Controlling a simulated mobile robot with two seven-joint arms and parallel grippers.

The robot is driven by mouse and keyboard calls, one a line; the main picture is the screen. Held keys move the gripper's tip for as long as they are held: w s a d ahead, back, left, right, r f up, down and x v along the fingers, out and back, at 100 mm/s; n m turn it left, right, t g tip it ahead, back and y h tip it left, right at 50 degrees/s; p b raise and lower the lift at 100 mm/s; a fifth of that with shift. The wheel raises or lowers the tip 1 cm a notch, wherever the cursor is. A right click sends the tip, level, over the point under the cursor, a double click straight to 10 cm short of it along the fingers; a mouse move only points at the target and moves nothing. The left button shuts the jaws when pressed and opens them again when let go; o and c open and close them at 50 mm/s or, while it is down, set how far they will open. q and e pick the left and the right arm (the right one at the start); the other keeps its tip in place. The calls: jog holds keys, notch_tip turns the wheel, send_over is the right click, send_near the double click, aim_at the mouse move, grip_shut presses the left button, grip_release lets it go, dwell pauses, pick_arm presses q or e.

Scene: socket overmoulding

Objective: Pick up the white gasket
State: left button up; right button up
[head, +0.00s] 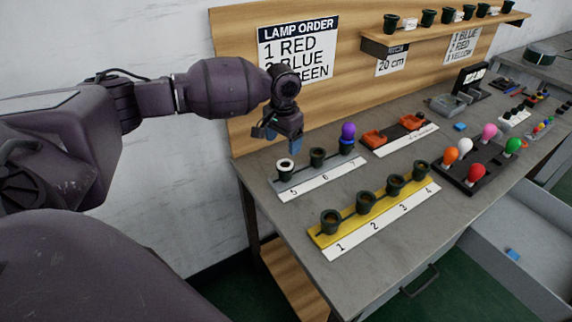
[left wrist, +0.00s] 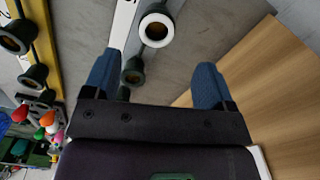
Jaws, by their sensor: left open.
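The white gasket (head: 285,160) is a ring seated around the top of the dark green socket at position 5 of the grey rack (head: 318,173). In the left wrist view the gasket (left wrist: 145,22) shows at the top, beyond and between the fingertips. My left gripper (head: 281,133) is open and empty, fingers down, above and behind the 5–6 rack. It also shows in the left wrist view (left wrist: 155,75), with its two blue fingers wide apart. The gasket is not touched by either finger. My right gripper is not in view.
A bare socket (head: 317,157) and one with a purple bulb (head: 348,131) stand beside the gasket. A yellow rack (head: 375,217) with several sockets is in front. Orange parts (head: 373,138) lie to the right. A wooden backboard (head: 240,115) rises close behind the gripper.

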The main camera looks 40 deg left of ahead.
aim_at(286, 159)
pick_arm(q)
jog(key=shift+w+d+f+b, duration=0.2)
jog(key=shift+f+b, duration=0.2)
jog(key=shift+f, duration=1.4)
jog(key=shift+w+d+f+b, duration=0.15)
jog(key=shift+f+b, duration=0.25)
jog(key=shift+f, duration=1.35)
jog(key=shift+a, duration=0.1)
jog(key=shift+r, duration=0.1)
jog(key=c, duration=1)
